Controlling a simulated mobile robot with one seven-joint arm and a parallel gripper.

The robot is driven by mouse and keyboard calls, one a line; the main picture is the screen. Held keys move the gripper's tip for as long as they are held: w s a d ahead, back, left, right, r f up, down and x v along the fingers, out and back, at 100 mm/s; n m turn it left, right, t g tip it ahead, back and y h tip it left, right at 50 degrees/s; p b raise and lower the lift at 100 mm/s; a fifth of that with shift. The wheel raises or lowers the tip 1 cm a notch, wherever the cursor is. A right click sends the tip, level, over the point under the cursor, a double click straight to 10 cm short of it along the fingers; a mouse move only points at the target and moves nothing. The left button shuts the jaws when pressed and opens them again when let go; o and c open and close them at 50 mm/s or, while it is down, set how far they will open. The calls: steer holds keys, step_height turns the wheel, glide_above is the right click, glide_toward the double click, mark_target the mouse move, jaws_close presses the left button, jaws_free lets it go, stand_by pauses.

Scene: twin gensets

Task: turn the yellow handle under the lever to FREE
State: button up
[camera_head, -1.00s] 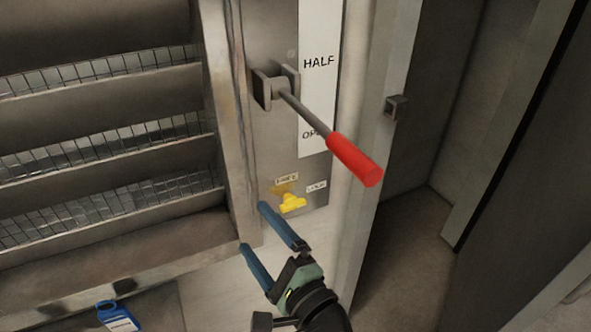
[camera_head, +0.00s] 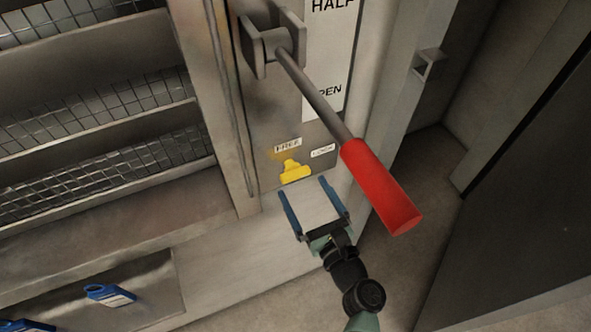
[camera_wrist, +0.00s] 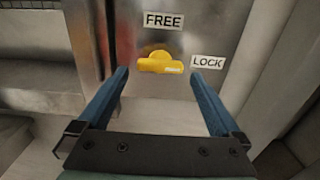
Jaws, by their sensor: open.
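The yellow handle (camera_head: 294,171) is on the metal panel below the lever. In the wrist view the yellow handle (camera_wrist: 160,63) lies nearly level, its bar reaching right toward the LOCK label (camera_wrist: 207,62). The FREE label (camera_wrist: 164,20) is above it. The lever (camera_head: 318,98) has a red grip (camera_head: 381,187) and slants down to the right near the OPEN mark. My gripper (camera_head: 304,186) is open and empty, just below and in front of the yellow handle. In the wrist view the handle shows between and beyond the blue fingers (camera_wrist: 161,78), apart from them.
The red grip hangs to the right of my gripper. Louvred slats with mesh (camera_head: 110,140) are on the left. A post with a bracket (camera_head: 428,64) is at the right. Blue tags (camera_head: 110,295) lie low at the left.

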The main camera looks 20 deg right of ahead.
mark_target(297, 179)
steer(key=shift+w+a, duration=0.15)
steer(key=shift+w, duration=2.65)
steer(key=c, duration=1.1)
steer(key=shift+c, duration=0.2)
